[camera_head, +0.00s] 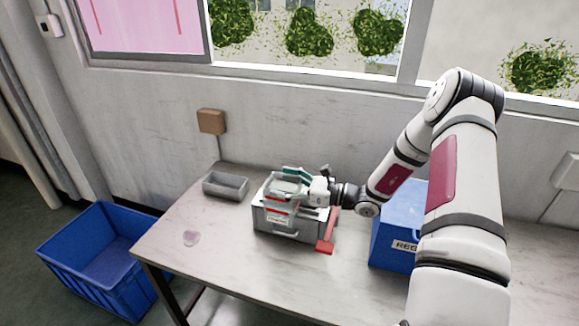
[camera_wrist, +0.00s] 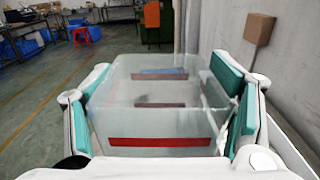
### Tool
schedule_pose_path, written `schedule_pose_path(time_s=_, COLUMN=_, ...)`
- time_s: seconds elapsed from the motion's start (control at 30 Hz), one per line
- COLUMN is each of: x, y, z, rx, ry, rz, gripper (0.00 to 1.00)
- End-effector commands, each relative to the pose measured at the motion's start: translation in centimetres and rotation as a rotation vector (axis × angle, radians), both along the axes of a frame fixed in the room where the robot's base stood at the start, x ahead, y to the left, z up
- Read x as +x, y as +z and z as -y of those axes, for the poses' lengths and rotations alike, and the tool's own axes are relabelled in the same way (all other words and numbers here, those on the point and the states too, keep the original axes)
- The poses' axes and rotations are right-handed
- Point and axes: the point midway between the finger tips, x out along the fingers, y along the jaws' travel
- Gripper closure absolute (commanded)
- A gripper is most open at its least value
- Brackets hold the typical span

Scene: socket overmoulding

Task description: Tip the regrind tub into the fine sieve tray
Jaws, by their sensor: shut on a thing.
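My gripper (camera_head: 287,184) is shut on a clear tub (camera_head: 284,188) with a red stripe. In the wrist view the tub (camera_wrist: 160,128) sits between the two teal finger pads, and its red stripe faces the camera. The tub looks roughly upright, over or just above a grey box with a front handle (camera_head: 272,233); I cannot tell if they touch. I cannot make out any regrind inside. A small grey open tray (camera_head: 226,187) stands on the table to the left of the tub. I cannot tell whether it is the fine sieve tray.
A red lever (camera_head: 328,236) is at the right of the grey box. A blue bin with a partly hidden label (camera_head: 392,240) stands further right, behind my arm. A blue crate (camera_head: 100,255) is on the floor.

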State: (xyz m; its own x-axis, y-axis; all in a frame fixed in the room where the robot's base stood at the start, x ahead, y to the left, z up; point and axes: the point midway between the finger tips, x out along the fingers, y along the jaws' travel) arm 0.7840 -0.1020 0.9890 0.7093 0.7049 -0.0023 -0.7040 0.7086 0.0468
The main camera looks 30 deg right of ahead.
Motion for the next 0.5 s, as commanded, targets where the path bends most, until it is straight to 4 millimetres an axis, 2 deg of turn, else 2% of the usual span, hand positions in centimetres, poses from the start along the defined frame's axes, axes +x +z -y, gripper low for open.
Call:
schedule_pose_path(time_s=0.37, x=-0.21, y=0.11, z=-0.27, rx=-0.033, ry=0.000, rz=0.035, gripper=0.85)
schedule_pose_path(time_s=0.5, x=-0.28, y=0.89, z=-0.27, rx=-0.034, ry=0.000, rz=0.035, gripper=0.85)
